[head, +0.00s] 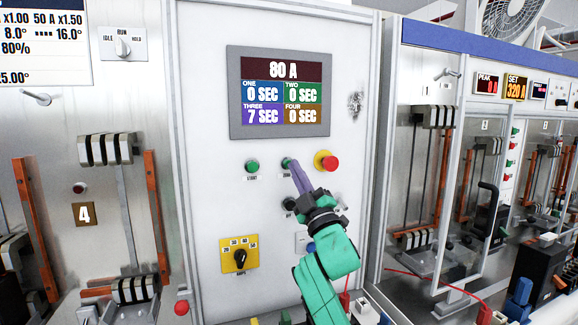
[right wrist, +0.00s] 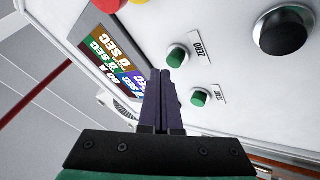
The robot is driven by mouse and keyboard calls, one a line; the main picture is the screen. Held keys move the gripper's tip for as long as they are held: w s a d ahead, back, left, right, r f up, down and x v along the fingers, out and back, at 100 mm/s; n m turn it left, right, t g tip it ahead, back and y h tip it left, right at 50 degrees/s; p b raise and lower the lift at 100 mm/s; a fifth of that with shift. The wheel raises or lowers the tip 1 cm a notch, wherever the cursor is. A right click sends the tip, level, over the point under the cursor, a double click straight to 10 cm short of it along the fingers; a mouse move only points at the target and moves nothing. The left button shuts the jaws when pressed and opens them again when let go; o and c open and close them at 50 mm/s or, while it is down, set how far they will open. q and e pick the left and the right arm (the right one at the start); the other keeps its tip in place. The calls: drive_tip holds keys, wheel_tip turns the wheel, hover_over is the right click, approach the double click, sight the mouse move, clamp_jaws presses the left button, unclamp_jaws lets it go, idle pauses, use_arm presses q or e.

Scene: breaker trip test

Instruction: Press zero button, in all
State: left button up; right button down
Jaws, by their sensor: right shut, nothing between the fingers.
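The ZERO button (head: 286,162) is a small green button on the white panel, below the display; it also shows in the right wrist view (right wrist: 177,56) beside its "ZERO" label. My right gripper (head: 294,166) has its purple fingers shut and empty, tips right at the ZERO button in the head view. In the right wrist view the fingertips (right wrist: 160,74) are close beside the button; I cannot tell whether they touch it. The display (head: 282,92) reads 80 A, with THREE at 7 SEC and ONE, TWO and FOUR at 0 SEC. My left gripper is out of view.
A green START button (head: 252,166) sits left of ZERO. A red mushroom button (head: 331,163) on a yellow base sits to the right. A black button (right wrist: 283,30) is below ZERO. A yellow dial plate (head: 239,254) is lower left.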

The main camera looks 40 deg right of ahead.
idle(0.8)
drive_tip(key=shift+w+d, duration=0.15)
drive_tip(key=shift+w, duration=0.25)
drive_tip(key=shift+w+d, duration=0.15)
drive_tip(key=shift+w, duration=0.3)
idle(0.5)
drive_tip(key=shift+s, duration=0.1)
drive_tip(key=shift+s+a, duration=0.3)
drive_tip(key=shift+s, duration=0.45)
drive_tip(key=s, duration=0.1)
drive_tip(key=s+a, duration=0.1)
drive_tip(key=s, duration=0.2)
drive_tip(key=shift+s+a+b, duration=0.3)
drive_tip(key=shift+s+b, duration=0.05)
drive_tip(key=shift+b, duration=0.05)
